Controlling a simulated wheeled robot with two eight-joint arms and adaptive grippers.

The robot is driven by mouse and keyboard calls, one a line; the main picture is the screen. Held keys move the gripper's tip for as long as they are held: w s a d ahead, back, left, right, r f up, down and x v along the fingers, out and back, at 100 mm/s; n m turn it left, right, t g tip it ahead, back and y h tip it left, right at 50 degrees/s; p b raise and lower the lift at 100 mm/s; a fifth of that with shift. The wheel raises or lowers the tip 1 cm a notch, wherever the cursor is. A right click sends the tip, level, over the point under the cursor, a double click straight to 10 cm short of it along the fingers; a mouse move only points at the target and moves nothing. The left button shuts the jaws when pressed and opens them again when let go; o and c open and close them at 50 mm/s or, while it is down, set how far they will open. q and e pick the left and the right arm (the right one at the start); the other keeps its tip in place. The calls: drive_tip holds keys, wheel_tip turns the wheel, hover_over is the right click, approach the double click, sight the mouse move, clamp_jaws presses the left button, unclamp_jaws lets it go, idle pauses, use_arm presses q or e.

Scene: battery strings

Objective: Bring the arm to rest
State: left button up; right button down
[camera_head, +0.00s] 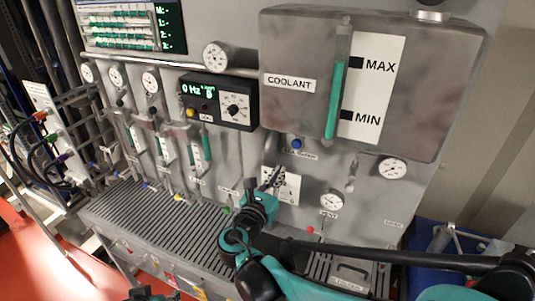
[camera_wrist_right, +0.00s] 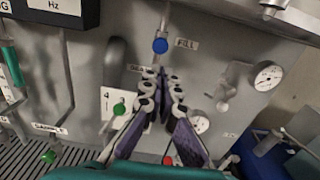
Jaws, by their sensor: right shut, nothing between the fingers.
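My right arm (camera_head: 385,253) reaches in from the lower right of the head view. Its gripper (camera_head: 273,178) is in front of the grey panel, below the coolant tank, with the fingers together and empty. In the right wrist view the two purple-and-white fingers (camera_wrist_right: 161,80) meet at their tips, just below a blue knob (camera_wrist_right: 160,45) labelled FILL. A green knob (camera_wrist_right: 119,109) is left of the fingers. I cannot tell whether the fingertips touch the panel.
The coolant tank (camera_head: 375,75) juts out above the gripper. A black box (camera_head: 218,101) reads 0 Hz. Gauges, pipes and valves line the panel, with a slatted ledge (camera_head: 155,222) below. A blue bin (camera_head: 455,245) stands at the right, and cables hang at the left.

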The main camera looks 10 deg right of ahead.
drive_tip(key=s+d+f+m+g+y+b, duration=0.2)
drive_tip(key=s+d+f+m+g+b, duration=0.15)
drive_tip(key=s+f+m+b, duration=0.55)
drive_tip(key=s+d+f+m+g+y+b, duration=0.25)
drive_tip(key=d+f+m, duration=0.35)
drive_tip(key=f, duration=0.7)
drive_tip(key=s+a+f+m+g+y+b, duration=0.1)
drive_tip(key=s+a+f+m+y+b, duration=0.4)
drive_tip(key=s+f+m, duration=0.4)
drive_tip(key=a+f+m, duration=0.1)
drive_tip(key=m, duration=0.4)
drive_tip(key=shift+s+a+g+b, duration=0.2)
drive_tip(key=shift+s+g+b, duration=0.2)
drive_tip(key=shift+f+y, duration=0.1)
drive_tip(key=shift+y, duration=0.15)
